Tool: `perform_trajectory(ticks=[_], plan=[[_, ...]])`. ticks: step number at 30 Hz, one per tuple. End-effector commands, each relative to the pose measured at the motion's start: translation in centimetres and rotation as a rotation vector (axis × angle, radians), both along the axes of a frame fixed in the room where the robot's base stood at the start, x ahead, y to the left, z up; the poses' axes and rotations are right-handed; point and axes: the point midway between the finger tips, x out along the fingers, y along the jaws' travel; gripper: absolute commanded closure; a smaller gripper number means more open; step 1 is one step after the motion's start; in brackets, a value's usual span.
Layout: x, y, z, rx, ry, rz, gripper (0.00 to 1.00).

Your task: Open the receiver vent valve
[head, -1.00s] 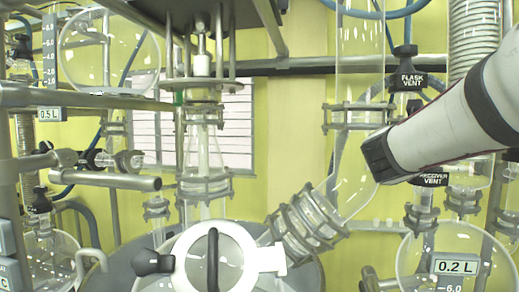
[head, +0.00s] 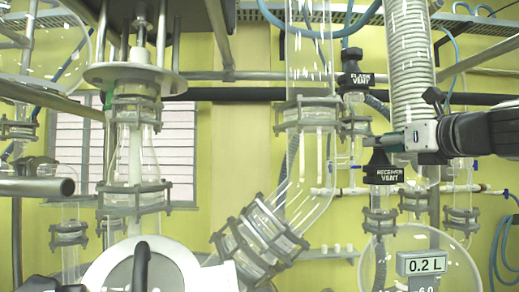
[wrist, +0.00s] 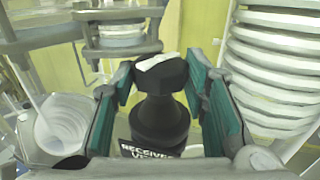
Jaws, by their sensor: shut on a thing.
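The receiver vent valve is a black knob (head: 380,160) with a "RECEIVER VENT" label, above the 0.2 L glass receiver (head: 455,262) at the right of the head view. In the wrist view the black knob (wrist: 160,115) stands upright, with a white mark on its top. My gripper (head: 388,140) reaches in from the right at the knob's top. In the wrist view, my gripper (wrist: 162,82) has its teal-padded fingers on either side of the knob and is shut on it. The label is partly cut off below there.
The flask vent valve (head: 353,72) stands just up and left of my gripper. A ribbed coil column (head: 411,60) rises close behind the gripper. A glass column (head: 310,50) with clamped joints stands to the left. A blue hose (head: 498,240) hangs at the far right.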

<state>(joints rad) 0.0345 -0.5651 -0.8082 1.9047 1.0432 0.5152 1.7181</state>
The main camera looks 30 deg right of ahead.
Motion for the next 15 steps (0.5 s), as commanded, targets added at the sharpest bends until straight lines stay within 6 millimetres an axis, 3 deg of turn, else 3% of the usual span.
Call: perform_trajectory(ticks=[15], plan=[[-0.02, -0.29, 0.22, -0.001, -0.002, 0.189, 0.87]])
